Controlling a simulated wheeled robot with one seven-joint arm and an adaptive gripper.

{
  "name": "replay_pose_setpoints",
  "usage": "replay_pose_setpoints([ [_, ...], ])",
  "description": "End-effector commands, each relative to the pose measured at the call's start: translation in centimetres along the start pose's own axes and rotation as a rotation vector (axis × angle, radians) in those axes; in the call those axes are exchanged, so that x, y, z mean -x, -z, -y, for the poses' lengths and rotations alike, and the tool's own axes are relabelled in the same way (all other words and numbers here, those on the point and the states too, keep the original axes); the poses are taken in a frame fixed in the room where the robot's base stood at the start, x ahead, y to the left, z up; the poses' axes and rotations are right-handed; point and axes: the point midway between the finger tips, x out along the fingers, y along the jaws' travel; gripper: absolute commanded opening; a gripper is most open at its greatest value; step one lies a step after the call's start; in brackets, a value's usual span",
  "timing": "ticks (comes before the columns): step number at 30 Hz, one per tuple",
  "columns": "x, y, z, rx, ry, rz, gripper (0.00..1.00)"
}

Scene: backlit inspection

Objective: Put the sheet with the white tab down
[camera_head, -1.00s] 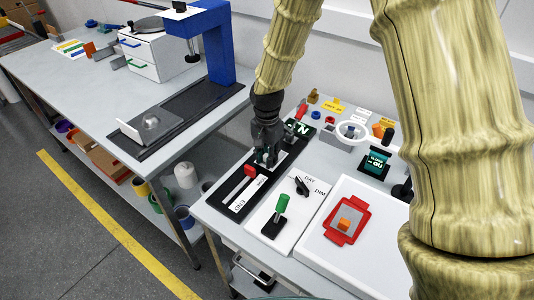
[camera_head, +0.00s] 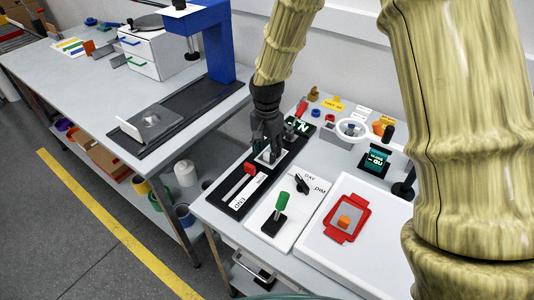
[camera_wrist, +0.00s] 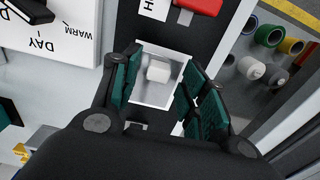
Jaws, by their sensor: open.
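A small pale square sheet (camera_wrist: 152,97) with a white block tab (camera_wrist: 158,71) lies on a black board in the wrist view. My gripper (camera_wrist: 162,88) is open, with one teal-padded finger on each side of the tab and gaps showing between. In the head view my gripper (camera_head: 268,152) points down over the black board (camera_head: 262,181), and a bit of the pale sheet (camera_head: 265,158) shows beneath it. The fingers hide most of the sheet there.
A red slider (camera_head: 250,168) sits on the black board near my gripper. A green-handled switch (camera_head: 281,205) and a black knob (camera_head: 302,184) are on a white panel. A red frame (camera_head: 360,211) with an orange tab lies on a white panel. A ring lamp (camera_head: 339,129) stands behind.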

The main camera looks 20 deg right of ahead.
Motion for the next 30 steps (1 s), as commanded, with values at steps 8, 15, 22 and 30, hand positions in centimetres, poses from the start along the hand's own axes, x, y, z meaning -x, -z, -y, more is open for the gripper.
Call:
replay_pose_setpoints([
  [8,4.2,0.1,0.1,0.0,0.004,-0.003,0.44],
  [15,7.8,0.0,0.0,0.001,0.003,-0.002,0.44],
  [22,9.9,0.0,0.0,0.001,0.0,-0.001,0.44],
  [30,10.4,0.0,0.0,0.001,0.001,0.0,0.44],
])
